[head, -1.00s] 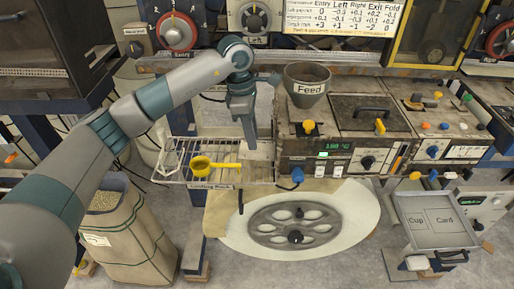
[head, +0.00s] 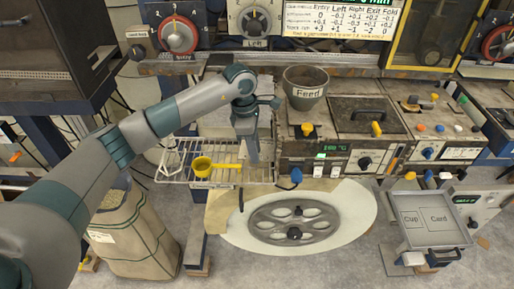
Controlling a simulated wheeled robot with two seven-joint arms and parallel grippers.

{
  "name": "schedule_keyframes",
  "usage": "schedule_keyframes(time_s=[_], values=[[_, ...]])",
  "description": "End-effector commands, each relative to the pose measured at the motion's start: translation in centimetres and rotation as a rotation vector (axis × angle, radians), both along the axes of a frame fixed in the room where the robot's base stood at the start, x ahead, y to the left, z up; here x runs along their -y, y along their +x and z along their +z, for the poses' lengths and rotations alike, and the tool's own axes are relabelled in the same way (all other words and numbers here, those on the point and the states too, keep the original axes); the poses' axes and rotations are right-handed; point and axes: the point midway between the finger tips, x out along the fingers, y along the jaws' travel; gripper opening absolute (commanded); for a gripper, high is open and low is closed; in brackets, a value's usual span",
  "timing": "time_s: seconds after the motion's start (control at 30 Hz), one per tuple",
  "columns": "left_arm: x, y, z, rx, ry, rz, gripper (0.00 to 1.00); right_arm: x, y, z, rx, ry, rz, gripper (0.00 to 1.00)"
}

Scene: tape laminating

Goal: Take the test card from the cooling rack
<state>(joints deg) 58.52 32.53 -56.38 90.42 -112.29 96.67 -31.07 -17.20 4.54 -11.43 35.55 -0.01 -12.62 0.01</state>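The cooling rack (head: 172,168) is a wire rack left of the machine, with a label on its front edge. A pale flat patch (head: 266,153) shows at the rack's right end, partly hidden by my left gripper. It may be the test card, but I cannot make out its outline. My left gripper (head: 253,158) points down over that right end, its fingers close to the patch. The gap between the fingers is too small to read, and I cannot tell whether they touch anything. My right gripper is not in view.
A yellow scoop (head: 203,167) lies on the rack, left of my gripper. The machine with the feed hopper (head: 306,88) stands close on the right. A tray marked Cup and Card (head: 436,241) is at the far right. A round plate (head: 294,225) lies below.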

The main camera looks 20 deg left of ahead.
Motion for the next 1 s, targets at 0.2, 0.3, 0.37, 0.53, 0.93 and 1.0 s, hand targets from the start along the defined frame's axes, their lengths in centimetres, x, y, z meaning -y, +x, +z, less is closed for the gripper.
schedule_keyframes(time_s=[0.2, 0.3, 0.37, 0.53, 0.93, 1.0], values=[[0.02, 0.02, -0.09, 0.001, 0.000, 0.000, 0.25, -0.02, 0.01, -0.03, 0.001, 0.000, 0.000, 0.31], [0.03, 0.03, -0.08, 0.001, 0.000, 0.000, 0.25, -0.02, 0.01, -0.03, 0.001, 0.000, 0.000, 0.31], [0.03, 0.03, -0.07, 0.001, 0.000, 0.000, 0.25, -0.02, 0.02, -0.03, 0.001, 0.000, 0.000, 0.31], [0.02, 0.03, -0.06, 0.001, 0.000, 0.000, 0.06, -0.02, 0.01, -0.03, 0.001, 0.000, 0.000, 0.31], [0.02, 0.04, 0.00, 0.001, 0.000, 0.000, 0.00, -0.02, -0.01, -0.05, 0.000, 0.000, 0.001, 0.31], [0.02, 0.06, 0.13, 0.002, -0.001, 0.000, 0.00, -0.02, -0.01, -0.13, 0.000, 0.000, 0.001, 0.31]])
